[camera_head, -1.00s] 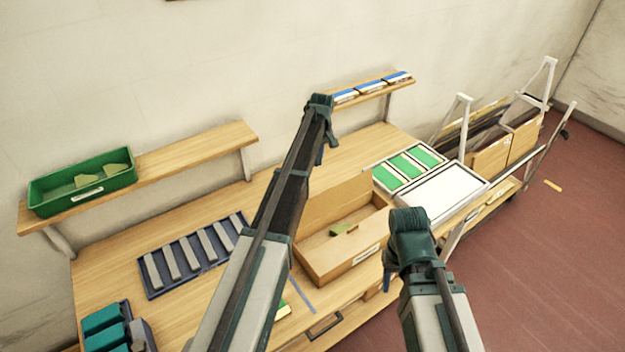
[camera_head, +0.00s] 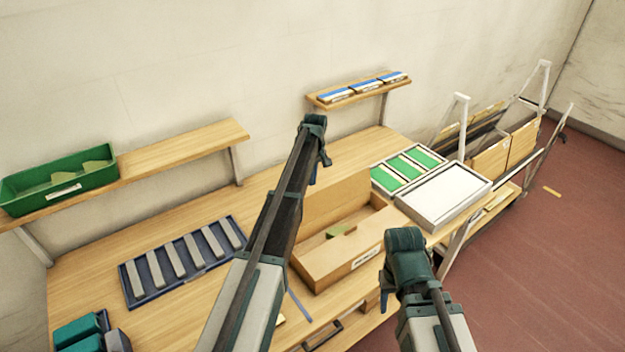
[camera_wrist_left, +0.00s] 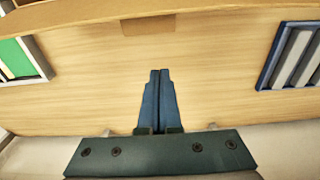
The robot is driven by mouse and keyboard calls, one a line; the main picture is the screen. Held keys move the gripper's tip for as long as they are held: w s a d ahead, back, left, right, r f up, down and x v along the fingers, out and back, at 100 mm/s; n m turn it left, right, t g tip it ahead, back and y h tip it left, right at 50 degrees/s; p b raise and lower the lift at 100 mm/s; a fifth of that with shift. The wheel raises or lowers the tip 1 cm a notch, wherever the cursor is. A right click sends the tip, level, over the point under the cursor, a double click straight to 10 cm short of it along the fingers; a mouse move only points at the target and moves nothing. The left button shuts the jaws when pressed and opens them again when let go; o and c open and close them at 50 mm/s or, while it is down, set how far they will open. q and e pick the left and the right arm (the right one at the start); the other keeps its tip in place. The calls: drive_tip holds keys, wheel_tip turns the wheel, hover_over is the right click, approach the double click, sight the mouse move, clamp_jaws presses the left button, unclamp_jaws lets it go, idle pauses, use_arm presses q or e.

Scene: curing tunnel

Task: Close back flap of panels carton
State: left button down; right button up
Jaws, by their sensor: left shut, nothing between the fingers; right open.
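The panels carton (camera_head: 322,268) is an open tan box with a white label on its front, standing on the wooden bench. Its back flap (camera_head: 335,203) stands up at the rear. A green piece lies inside. My left gripper (camera_head: 326,160) is above and behind the flap, shut and empty, pointing down; its blue-grey fingers show in the left wrist view (camera_wrist_left: 158,100) over bare bench. A tan band across the top of that view looks like the flap (camera_wrist_left: 215,22), apart from the fingers. My right gripper (camera_head: 386,300) is open in front of the carton; its fingers are mostly hidden.
A blue tray (camera_head: 133,286) of grey strips lies left of the carton. A tray of green panels (camera_head: 405,168) and a white-topped tray (camera_head: 445,192) lie right. A green bin (camera_head: 60,185) sits on the left shelf. Bench behind the carton is clear.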

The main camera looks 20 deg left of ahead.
sight(326, 198)
use_arm(q)
drive_tip(key=s+d+p, duration=0.2)
drive_tip(key=d, duration=0.1)
drive_tip(key=shift+s+r, duration=0.15)
drive_tip(key=shift+r, duration=0.25)
use_arm(e)
drive_tip(key=shift+r, duration=0.4)
use_arm(q)
drive_tip(key=shift+s+d, duration=0.15)
drive_tip(key=shift+s+d+r+t+y, duration=0.2)
drive_tip(key=shift+t+y, duration=0.1)
drive_tip(key=shift+y, duration=0.1)
use_arm(e)
drive_tip(key=shift+s+d+r, duration=0.1)
drive_tip(key=shift+s+d, duration=0.1)
drive_tip(key=shift+d, duration=0.1)
